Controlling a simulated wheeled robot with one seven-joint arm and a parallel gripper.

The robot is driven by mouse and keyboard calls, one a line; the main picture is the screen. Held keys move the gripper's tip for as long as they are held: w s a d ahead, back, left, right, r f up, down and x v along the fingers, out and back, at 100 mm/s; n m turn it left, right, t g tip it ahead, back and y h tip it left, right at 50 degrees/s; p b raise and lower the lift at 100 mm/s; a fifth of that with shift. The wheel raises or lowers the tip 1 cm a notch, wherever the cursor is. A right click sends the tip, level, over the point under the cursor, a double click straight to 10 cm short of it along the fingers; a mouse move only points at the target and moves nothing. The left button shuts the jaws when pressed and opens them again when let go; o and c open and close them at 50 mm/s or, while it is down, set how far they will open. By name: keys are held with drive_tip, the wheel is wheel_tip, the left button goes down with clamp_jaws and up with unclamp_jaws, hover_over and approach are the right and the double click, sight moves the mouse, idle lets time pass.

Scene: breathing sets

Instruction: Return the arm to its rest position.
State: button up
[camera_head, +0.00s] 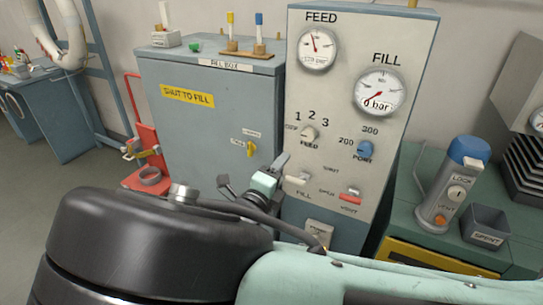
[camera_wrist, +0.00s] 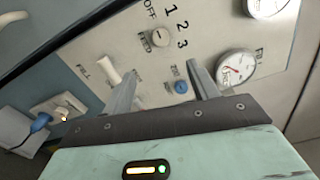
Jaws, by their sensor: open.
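My gripper (camera_head: 253,170) is in front of the lower left part of the grey fill panel (camera_head: 336,126). Its jaws are apart and nothing shows between them. In the wrist view the two fingers of my gripper (camera_wrist: 162,72) point at the panel face. The white FILL lever (camera_head: 297,179) is just right of the gripper; it also shows in the wrist view (camera_wrist: 108,72) beside the left finger. I cannot tell whether a finger touches it.
The blue-grey fill box (camera_head: 210,118) stands left of the panel, its yellow handle (camera_head: 251,148) near my gripper. A red stand (camera_head: 146,152) is farther left. At right, a green bench (camera_head: 418,202) carries a blue-capped canister (camera_head: 448,190) and a SPENT bin (camera_head: 486,226). Open floor shows at left.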

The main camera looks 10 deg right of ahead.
drive_tip(key=s+d+f+m+g+y, duration=0.1)
drive_tip(key=s+d+f+m+g, duration=0.3)
drive_tip(key=s+d+m+g, duration=0.65)
drive_tip(key=s+a+r+m+g+y, duration=0.2)
drive_tip(key=s+r+m+y, duration=0.3)
drive_tip(key=s+m, duration=0.4)
drive_tip(key=s+a+r+m+g+y, duration=0.2)
drive_tip(key=s+a+r+m+y, duration=0.2)
drive_tip(key=m, duration=1.3)
drive_tip(key=s+r+y, duration=0.1)
drive_tip(key=s+r, duration=0.2)
drive_tip(key=s, duration=0.2)
drive_tip(key=shift+s+a+m, duration=0.15)
drive_tip(key=shift+a+m, duration=0.05)
drive_tip(key=shift+m, duration=0.15)
